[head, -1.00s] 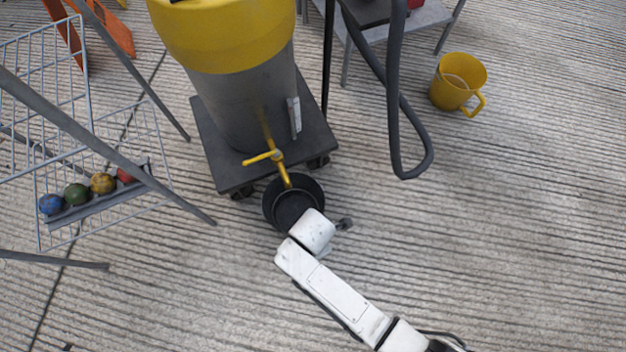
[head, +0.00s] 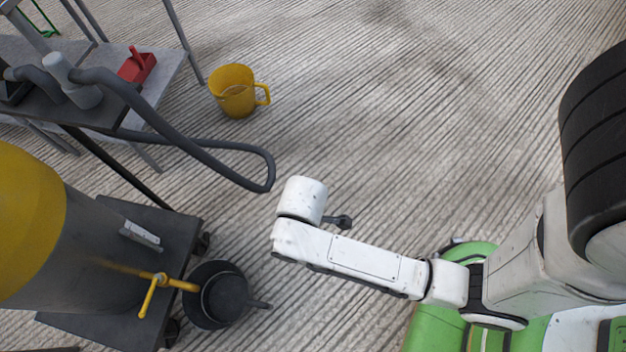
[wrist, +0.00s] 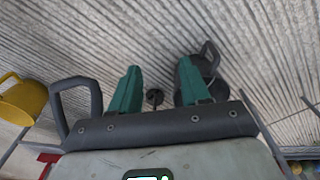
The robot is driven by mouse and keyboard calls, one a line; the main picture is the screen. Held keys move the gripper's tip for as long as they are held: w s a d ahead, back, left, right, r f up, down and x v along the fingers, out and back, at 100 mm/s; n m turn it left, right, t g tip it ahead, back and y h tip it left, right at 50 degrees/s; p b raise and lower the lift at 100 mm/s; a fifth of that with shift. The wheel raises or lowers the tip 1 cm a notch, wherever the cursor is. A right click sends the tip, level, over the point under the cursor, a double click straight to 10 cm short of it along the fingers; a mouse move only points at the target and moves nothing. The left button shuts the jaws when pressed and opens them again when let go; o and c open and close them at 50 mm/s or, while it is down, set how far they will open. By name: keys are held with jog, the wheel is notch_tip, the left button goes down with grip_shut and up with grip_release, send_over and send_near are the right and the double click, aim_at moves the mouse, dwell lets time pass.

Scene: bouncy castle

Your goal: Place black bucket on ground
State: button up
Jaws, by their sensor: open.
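The black bucket (head: 200,318) stands low beside the wheeled base, below the yellow tap, and seems to rest on the ground. A dark round part and a short handle-like piece show at its right side. It also shows in the wrist view (wrist: 184,76), partly behind my right finger. My gripper (wrist: 160,80) has two green fingers spread apart with nothing held between them. In the head view my fingers are hidden by my white wrist, which is right of the bucket and apart from it.
The grey and yellow barrel (head: 75,245) stands on a dark wheeled base (head: 180,228). A grey hose (head: 225,165) loops near my wrist. A yellow mug (head: 235,92) is on the ground, beside a grey table (head: 160,80) with a red item. Ribbed ground at the top right is clear.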

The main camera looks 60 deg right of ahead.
jog(key=s+d+r+m, duration=0.5)
jog(key=d+r+m, duration=0.2)
jog(key=shift+s, duration=0.15)
jog(key=shift+a, duration=0.1)
dwell(1.1)
